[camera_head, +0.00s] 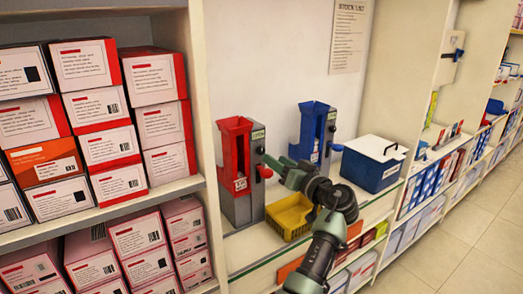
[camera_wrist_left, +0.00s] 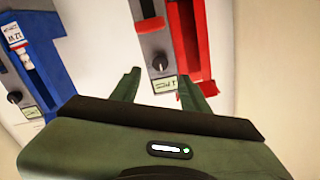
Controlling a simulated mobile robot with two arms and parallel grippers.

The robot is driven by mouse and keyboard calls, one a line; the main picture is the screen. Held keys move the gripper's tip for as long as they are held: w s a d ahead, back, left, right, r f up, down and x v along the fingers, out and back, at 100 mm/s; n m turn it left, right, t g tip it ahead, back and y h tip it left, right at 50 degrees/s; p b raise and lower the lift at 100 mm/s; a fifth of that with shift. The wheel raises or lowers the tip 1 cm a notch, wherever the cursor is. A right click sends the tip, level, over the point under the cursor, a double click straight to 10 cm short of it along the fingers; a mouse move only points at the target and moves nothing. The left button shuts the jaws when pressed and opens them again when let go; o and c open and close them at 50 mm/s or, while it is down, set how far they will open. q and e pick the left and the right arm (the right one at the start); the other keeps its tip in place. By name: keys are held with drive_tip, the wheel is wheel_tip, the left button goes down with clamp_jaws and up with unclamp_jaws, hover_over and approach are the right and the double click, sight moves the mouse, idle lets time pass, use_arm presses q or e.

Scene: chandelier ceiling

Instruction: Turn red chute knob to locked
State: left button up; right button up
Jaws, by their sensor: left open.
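The red chute (camera_head: 235,142) stands on the shelf on a grey housing (camera_head: 256,200), with a red tab (camera_head: 265,171) on its side. In the left wrist view the red chute (camera_wrist_left: 187,45) appears upside down. Its dark round knob (camera_wrist_left: 160,63) sits on the grey panel beside a small green-edged label (camera_wrist_left: 165,85) whose text I cannot read. My left gripper (camera_head: 272,162) is open near the housing's right side. In the left wrist view its two green fingers (camera_wrist_left: 160,88) are spread, with the knob showing between and beyond them. They look apart from it. My right gripper is not in view.
A blue chute (camera_head: 314,132) stands to the right, and shows at left in the wrist view (camera_wrist_left: 38,60). A yellow bin (camera_head: 290,217) sits below my left wrist. A blue-and-white box (camera_head: 371,163) is farther right. Stacked boxes (camera_head: 100,110) fill the left shelves.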

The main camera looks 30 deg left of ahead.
sight(262, 151)
use_arm(q)
drive_tip(key=x, duration=0.1)
drive_tip(key=p+x, duration=0.1)
drive_tip(key=shift+w+a+r, duration=0.1)
drive_tip(key=shift+a+r, duration=0.15)
drive_tip(key=shift+a, duration=0.05)
drive_tip(key=x, duration=0.3)
drive_tip(key=shift+f, duration=0.2)
drive_tip(key=shift+w+a+p, duration=0.1)
drive_tip(key=shift+a+p, duration=0.15)
drive_tip(key=shift+p, duration=0.05)
drive_tip(key=shift+a+f, duration=0.1)
clamp_jaws()
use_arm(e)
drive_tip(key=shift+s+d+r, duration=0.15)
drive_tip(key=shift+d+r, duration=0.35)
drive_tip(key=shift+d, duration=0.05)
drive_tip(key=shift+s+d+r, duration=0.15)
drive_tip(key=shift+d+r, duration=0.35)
